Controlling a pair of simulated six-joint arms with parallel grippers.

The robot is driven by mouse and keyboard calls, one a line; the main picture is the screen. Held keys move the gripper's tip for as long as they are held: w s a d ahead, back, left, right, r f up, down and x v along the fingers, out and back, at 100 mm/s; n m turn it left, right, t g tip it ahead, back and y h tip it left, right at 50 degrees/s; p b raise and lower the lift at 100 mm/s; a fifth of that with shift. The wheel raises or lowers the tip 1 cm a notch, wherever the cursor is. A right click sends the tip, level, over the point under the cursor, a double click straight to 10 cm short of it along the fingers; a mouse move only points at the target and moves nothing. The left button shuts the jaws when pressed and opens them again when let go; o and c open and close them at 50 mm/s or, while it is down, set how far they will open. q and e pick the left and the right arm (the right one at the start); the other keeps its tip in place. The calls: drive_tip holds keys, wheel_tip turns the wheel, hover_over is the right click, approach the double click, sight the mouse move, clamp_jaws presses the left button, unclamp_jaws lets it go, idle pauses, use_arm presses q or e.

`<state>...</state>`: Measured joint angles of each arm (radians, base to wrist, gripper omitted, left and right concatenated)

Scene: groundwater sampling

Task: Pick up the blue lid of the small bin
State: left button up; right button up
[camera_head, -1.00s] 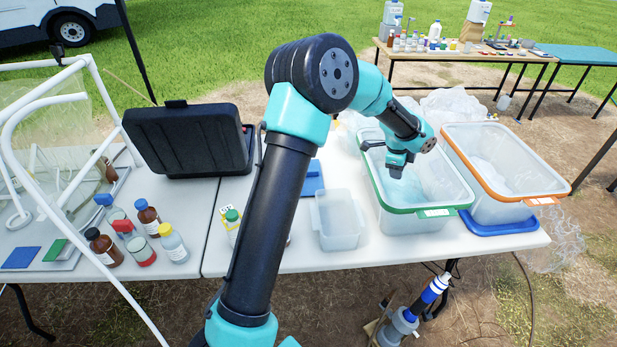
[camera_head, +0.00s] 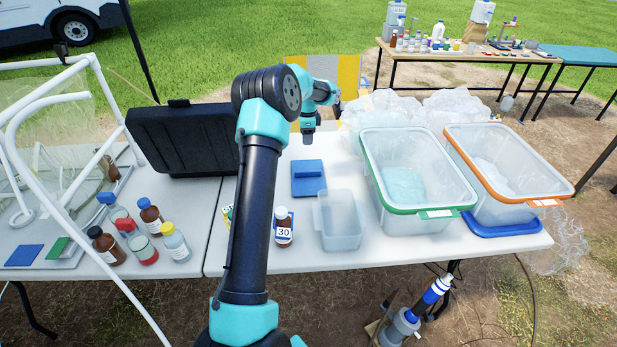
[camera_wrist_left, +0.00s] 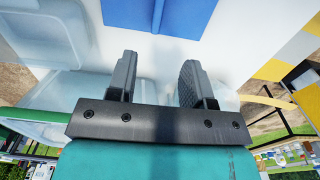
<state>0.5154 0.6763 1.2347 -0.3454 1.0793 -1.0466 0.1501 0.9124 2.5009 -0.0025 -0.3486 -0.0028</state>
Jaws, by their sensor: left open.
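The blue lid (camera_head: 308,187) lies flat on the white table behind the small translucent bin (camera_head: 341,222), which stands open. A raised ridge crosses the lid. The lid also shows at the top of the left wrist view (camera_wrist_left: 185,18). My left gripper (camera_head: 309,140) is above the table, just behind the lid in the head view. Its fingers (camera_wrist_left: 158,78) are apart with nothing between them, and the lid is beyond their tips. My right gripper is not in view.
A green-rimmed bin (camera_head: 366,160) and an orange-rimmed bin (camera_head: 570,188) stand to the right. A brown bottle marked 30 (camera_head: 283,230) stands left of the small bin. A black case (camera_head: 185,140) and several bottles are farther left. Clear plastic bags (camera_head: 455,105) lie behind the bins.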

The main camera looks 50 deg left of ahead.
use_arm(q)
approach(308, 171)
drive_tip(key=f, duration=0.5)
drive_tip(key=shift+a+f, duration=0.15)
drive_tip(key=shift+a, duration=0.05)
idle(0.3)
drive_tip(key=shift+d+f, duration=0.1)
drive_tip(key=shift+f, duration=2.5)
clamp_jaws()
